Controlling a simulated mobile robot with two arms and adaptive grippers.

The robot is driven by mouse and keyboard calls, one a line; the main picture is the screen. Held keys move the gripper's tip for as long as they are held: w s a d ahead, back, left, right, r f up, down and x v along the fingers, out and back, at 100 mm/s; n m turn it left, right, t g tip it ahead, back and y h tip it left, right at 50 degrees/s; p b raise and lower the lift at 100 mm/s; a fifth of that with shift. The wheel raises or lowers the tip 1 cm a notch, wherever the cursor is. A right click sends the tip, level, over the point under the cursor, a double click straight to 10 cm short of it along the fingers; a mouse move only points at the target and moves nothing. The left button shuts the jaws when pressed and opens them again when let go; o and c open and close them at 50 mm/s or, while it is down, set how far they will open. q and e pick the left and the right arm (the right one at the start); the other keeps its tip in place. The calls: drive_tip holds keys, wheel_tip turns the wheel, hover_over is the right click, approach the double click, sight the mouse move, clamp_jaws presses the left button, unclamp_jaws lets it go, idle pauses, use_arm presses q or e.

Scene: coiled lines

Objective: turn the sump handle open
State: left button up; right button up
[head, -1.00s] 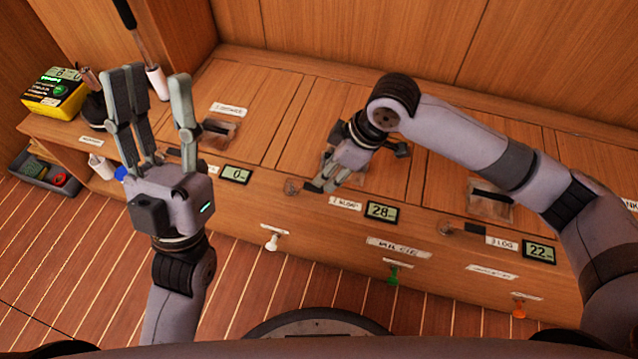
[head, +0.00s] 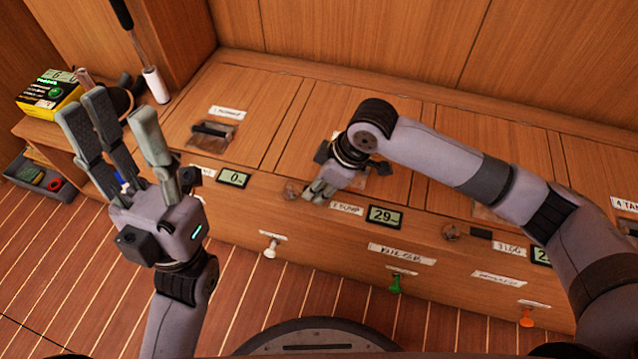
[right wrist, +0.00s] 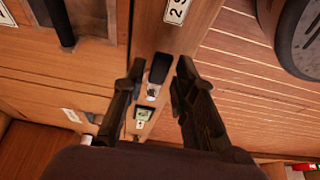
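The sump handle (right wrist: 158,70) is a short black lever on a silver mount, beside the "2 SUMP" label (head: 347,209), on the bench's front edge. In the head view its small round mount (head: 292,190) shows just left of my right gripper (head: 318,193). In the right wrist view my right gripper (right wrist: 160,72) is open, with one finger on each side of the lever and visible gaps. Whether a finger touches it lower down cannot be seen. My left gripper (head: 117,125) is open and empty, raised in front of the bench's left end.
The sump display (head: 385,217) reads 29; the left one (head: 233,178) reads 0. White (head: 271,248), green (head: 397,282) and orange (head: 527,316) knobs hang on the bench front. A yellow box (head: 50,93) and a grey tray (head: 38,180) are at left. The striped floor is clear.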

clamp_jaws()
idle(0.7)
